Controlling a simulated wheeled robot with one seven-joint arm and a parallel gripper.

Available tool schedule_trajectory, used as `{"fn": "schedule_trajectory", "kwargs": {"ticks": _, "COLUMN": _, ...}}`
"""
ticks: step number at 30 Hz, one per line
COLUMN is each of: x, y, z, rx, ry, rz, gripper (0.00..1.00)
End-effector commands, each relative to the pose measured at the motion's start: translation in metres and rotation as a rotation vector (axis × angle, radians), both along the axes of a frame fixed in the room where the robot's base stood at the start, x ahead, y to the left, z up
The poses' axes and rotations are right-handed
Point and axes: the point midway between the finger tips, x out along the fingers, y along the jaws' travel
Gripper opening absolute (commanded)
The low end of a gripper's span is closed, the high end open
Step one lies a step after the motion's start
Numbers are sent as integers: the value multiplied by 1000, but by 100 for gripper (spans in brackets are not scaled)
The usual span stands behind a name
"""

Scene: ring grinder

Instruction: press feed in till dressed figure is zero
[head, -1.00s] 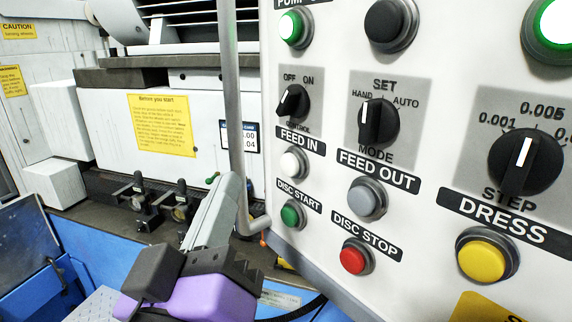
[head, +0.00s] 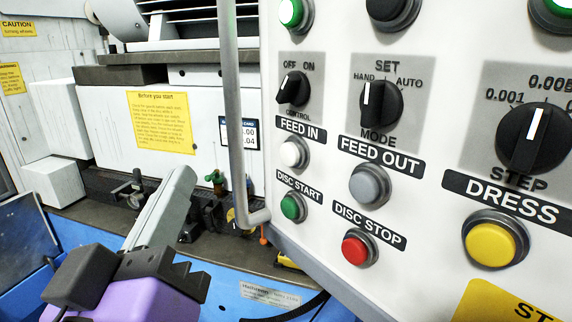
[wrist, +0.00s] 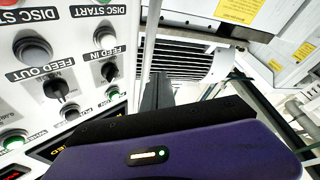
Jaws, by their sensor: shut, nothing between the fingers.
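The feed in button (head: 292,153) is white and round, below its FEED IN label on the white control panel (head: 330,215). It also shows upside down in the wrist view (wrist: 105,38). My gripper (head: 183,173), purple and black with a long grey finger part, is left of the panel, apart from every button. Its fingers are shut and empty; in the wrist view the dark fingers (wrist: 158,92) point past the panel's edge.
Grey feed out (head: 369,185), green disc start (head: 293,207), red disc stop (head: 360,248) and yellow dress (head: 490,244) buttons surround it. A grey handle bar (head: 231,110) runs along the panel's left edge, between my gripper and the buttons. A notice (head: 161,122) hangs behind.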

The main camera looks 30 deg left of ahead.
Motion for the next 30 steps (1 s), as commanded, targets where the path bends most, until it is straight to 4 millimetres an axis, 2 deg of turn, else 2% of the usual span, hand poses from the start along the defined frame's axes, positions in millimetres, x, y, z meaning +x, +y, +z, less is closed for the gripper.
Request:
{"fn": "schedule_trajectory", "kwargs": {"ticks": 1, "x": -7, "y": 3, "z": -3, "rx": 7, "ry": 2, "rz": 7, "gripper": 0}}
{"fn": "schedule_trajectory", "kwargs": {"ticks": 5, "x": -11, "y": 2, "z": -3, "rx": 7, "ry": 6, "rz": -5, "gripper": 0}}
{"fn": "schedule_trajectory", "kwargs": {"ticks": 11, "x": 1, "y": -12, "z": -1, "rx": -28, "ry": -1, "rz": -68, "gripper": 0}}
{"fn": "schedule_trajectory", "kwargs": {"ticks": 23, "x": 3, "y": -13, "z": -1, "rx": -45, "ry": -9, "rz": -74, "gripper": 0}}
{"fn": "schedule_trajectory", "kwargs": {"ticks": 30, "x": 20, "y": -18, "z": 0, "rx": -48, "ry": -7, "rz": -75, "gripper": 0}}
